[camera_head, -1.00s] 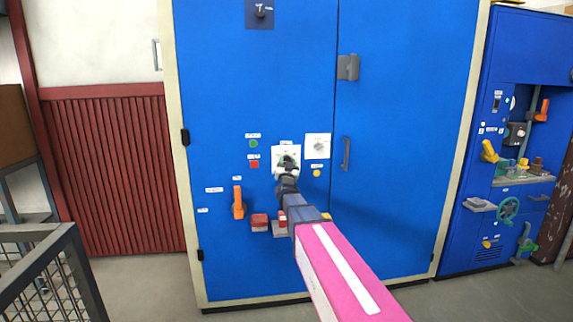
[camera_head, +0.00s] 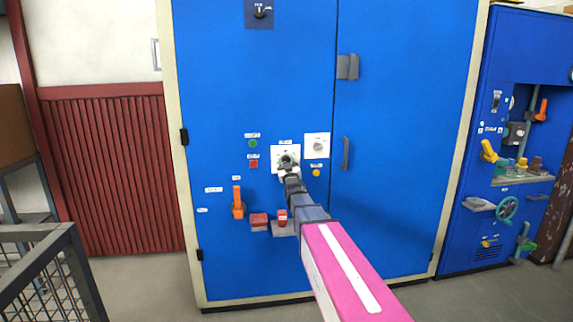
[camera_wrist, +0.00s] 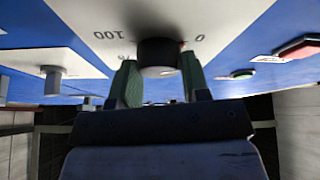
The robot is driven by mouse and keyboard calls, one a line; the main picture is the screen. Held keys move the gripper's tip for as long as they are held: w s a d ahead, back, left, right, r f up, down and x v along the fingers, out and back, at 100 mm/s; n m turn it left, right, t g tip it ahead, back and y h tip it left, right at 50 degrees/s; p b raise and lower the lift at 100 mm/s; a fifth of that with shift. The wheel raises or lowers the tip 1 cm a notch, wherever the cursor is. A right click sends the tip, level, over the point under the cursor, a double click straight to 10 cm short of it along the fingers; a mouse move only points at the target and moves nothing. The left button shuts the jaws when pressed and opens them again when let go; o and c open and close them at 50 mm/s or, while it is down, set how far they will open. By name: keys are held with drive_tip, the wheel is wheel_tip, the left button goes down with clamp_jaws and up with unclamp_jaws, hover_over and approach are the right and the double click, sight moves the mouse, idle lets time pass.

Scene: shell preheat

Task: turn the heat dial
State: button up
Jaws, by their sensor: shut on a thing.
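The heat dial (camera_wrist: 158,52) is a dark round knob on a white plate (camera_wrist: 100,18) in the wrist view. The plate carries an upside-down "100" mark and a "0" mark. In the head view its white plate (camera_head: 277,153) is on the blue cabinet's left door, with the knob mostly hidden behind my gripper (camera_head: 287,166). In the wrist view the green fingertips of my gripper (camera_wrist: 160,78) stand on both sides of the knob and are shut on it. The knob's pointer angle cannot be read.
A second white-plated dial (camera_head: 317,146) sits close to the right. A green button (camera_head: 253,143) and a red button (camera_head: 253,163) are to the left. An orange lever (camera_head: 238,203) and red switches (camera_head: 259,219) are below. A metal railing (camera_head: 45,265) stands at lower left.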

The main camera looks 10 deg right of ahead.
drive_tip(key=shift+d, duration=0.1)
drive_tip(key=o, duration=0.9)
drive_tip(key=shift+s, duration=0.15)
drive_tip(key=v, duration=1)
drive_tip(key=shift+s+f, duration=0.15)
drive_tip(key=shift+s, duration=0.1)
